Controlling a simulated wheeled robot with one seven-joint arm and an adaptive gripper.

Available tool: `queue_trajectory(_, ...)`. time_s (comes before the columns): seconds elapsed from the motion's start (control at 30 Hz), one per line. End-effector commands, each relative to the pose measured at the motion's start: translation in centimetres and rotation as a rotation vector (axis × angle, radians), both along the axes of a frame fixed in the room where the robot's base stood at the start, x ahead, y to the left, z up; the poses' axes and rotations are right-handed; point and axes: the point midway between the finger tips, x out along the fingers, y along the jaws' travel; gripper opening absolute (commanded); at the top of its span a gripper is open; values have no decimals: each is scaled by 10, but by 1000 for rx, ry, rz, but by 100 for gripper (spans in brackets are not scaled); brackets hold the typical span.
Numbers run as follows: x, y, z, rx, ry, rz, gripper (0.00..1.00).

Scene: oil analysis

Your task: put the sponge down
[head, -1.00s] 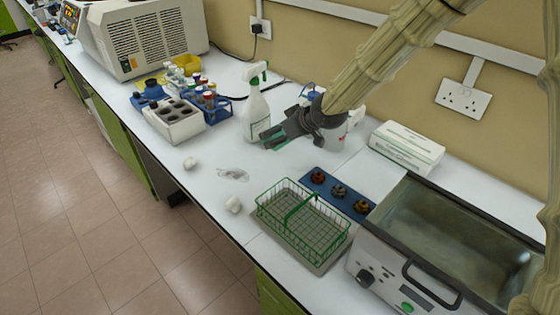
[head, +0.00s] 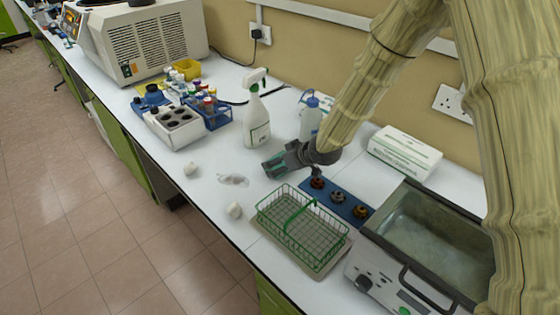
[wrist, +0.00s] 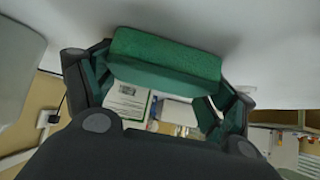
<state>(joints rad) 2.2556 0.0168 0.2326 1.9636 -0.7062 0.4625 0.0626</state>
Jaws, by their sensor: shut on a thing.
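The green sponge (wrist: 165,58) is a rounded block held between the fingers of my gripper (wrist: 160,75) in the wrist view. In the head view my gripper (head: 272,166) is low over the white bench, between the spray bottle and the green wire basket. Only a small green part of the sponge shows there, at the fingertips. In the wrist view the sponge is close to a pale surface. I cannot tell whether it touches the bench.
A white spray bottle (head: 256,118) and a clear wash bottle (head: 311,118) stand behind my gripper. The green wire basket (head: 304,228) and blue tray (head: 337,196) are in front and right. Crumpled white pieces (head: 235,210) lie on the bench. Bare bench (head: 215,160) lies to the left.

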Motion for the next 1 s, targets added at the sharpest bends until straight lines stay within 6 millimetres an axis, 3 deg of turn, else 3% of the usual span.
queue_trajectory(0.2,0,0,-3,0,0,1,74)
queue_trajectory(0.23,0,0,-2,0,0,1,88)
queue_trajectory(0.3,0,0,-2,0,0,1,100)
queue_trajectory(0.67,0,0,-1,0,0,0,100)
queue_trajectory(1.0,-13,-13,17,2,-2,0,100)
